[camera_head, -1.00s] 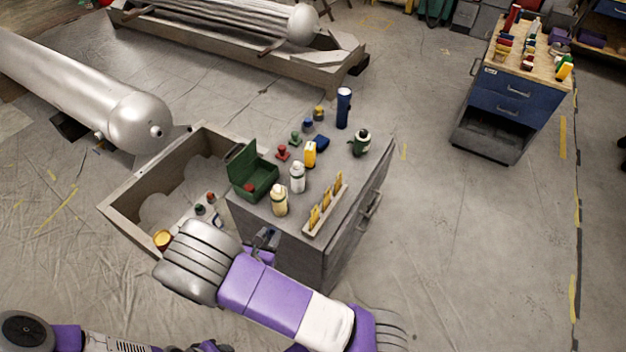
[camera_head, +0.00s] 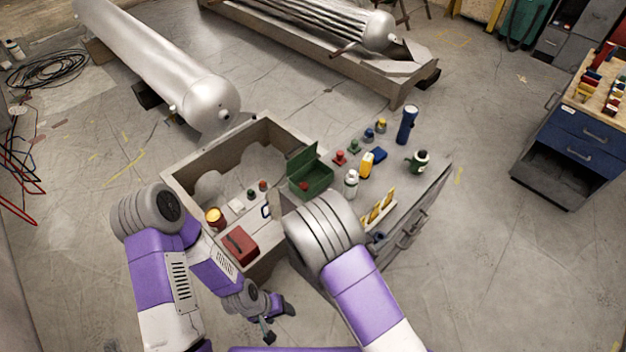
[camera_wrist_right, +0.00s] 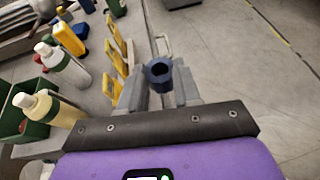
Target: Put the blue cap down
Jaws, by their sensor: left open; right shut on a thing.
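The blue cap (camera_wrist_right: 159,70) shows in the right wrist view as a small dark blue ring-shaped piece between my fingertips. My right gripper (camera_wrist_right: 160,88) is shut on it, beside the cabinet top's edge; contact with the top cannot be told. In the head view my right forearm hides most of this gripper and the cap. My left gripper (camera_head: 278,322) is open and empty, low in front of the open drawer. The grey cabinet top (camera_head: 408,188) carries several bottles and knobs.
On the top are a green open box (camera_head: 312,178), a white bottle (camera_head: 351,184), a yellow-clipped rack (camera_head: 378,208) and a dark blue cylinder (camera_head: 407,124). Floor right is clear.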

